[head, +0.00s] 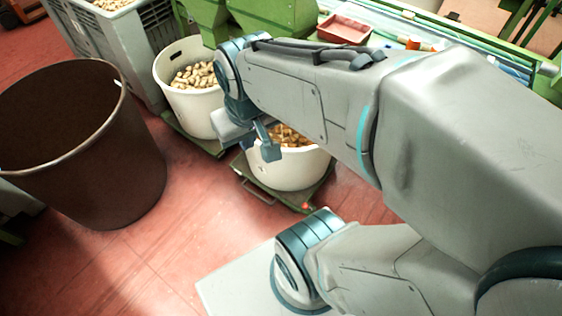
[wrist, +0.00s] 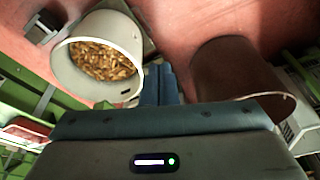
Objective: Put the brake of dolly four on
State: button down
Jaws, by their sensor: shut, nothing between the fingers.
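A green dolly (head: 243,172) with a metal handle bar stands on the floor under a white tub of corks (head: 290,174). A small red part (head: 306,207) shows at its front right corner; I cannot tell its position. Another green dolly (head: 192,136) stands behind to the left under a second white tub (head: 192,106). I can read no number on either dolly. My gripper (head: 267,150) hangs in front of the nearer tub's upper left side and hides part of it. In the wrist view my fingers (wrist: 160,84) are together and empty, beside a white tub (wrist: 125,30) of corks.
A large brown bin (head: 85,150) stands at the left; it also shows in the wrist view (wrist: 235,75). A grey crate (head: 120,50) and green machinery (head: 280,25) are behind. A red tray (head: 344,30) lies at the back. Red floor in front is clear.

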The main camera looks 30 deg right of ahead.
jog(key=w+d+f+n+g+h+b, duration=0.1)
jog(key=w+d+f+n+b, duration=0.3)
jog(key=f, duration=0.6)
jog(key=w+d+f+n+g+h+b, duration=0.1)
jog(key=w+d+f+n+b, duration=0.15)
jog(key=d+f+b, duration=0.5)
jog(key=w+d+f+n+g+h+b, duration=0.1)
jog(key=w+d+f+n+b, duration=0.2)
jog(key=f, duration=0.8)
jog(key=s+d+f+n+y+b, duration=0.1)
jog(key=f+n+b, duration=0.5)
jog(key=f, duration=1.2)
jog(key=s+d+f+n+y+b, duration=0.1)
jog(key=d+f+n+y+b, duration=0.2)
jog(key=f, duration=1.5)
jog(key=d+n+b, duration=0.2)
jog(key=n+b, duration=0.2)
jog(key=b, duration=0.1)
jog(key=shift+s+f, duration=0.2)
jog(key=shift+f, duration=0.15)
